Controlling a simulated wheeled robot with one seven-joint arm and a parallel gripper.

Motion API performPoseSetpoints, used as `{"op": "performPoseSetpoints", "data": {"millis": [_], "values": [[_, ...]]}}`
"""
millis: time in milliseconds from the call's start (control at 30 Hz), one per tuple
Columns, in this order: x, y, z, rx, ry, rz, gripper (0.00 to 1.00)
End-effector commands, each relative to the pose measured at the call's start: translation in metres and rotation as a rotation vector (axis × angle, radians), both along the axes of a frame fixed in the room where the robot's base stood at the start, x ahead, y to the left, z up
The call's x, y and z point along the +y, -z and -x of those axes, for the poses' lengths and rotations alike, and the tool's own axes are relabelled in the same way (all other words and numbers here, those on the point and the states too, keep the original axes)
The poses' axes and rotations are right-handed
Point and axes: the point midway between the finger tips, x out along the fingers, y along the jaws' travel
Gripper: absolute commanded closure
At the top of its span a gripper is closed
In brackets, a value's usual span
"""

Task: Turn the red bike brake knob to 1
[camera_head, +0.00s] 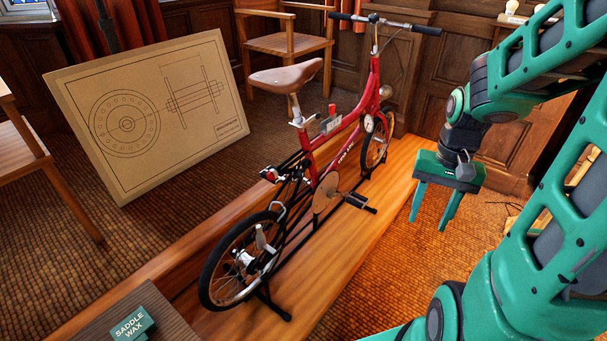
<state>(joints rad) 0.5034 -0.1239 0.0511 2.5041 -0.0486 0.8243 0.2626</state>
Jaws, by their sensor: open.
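The red bike (345,148) stands upright on a long wooden platform, its rear wheel toward me. A small red upright piece (332,109) sits on a grey box (330,124) on the frame, ahead of the brown saddle. A small pale round dial (368,123) shows near the front wheel. I cannot tell which of these is the brake knob, and no number marks can be read. My gripper (428,224) is open and empty, its fingers pointing down, to the right of the bike and apart from it.
The wooden platform (385,190) lies under the bike. A drawing board (215,135) leans at the left. A wooden chair (285,42) stands behind. A green saddle wax box (132,322) is at the lower left. Woven floor (375,270) is clear below my gripper.

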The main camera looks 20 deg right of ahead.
Motion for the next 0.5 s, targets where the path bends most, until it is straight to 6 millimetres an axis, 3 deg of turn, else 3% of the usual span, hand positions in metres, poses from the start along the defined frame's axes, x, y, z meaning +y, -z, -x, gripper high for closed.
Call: {"op": "performPoseSetpoints", "data": {"millis": [267,500], "values": [[0.018,0.074,-0.054,0.024,0.115,-0.138,0.57],[0.048,0.135,-0.092,0.027,0.264,-0.318,0.57]]}}
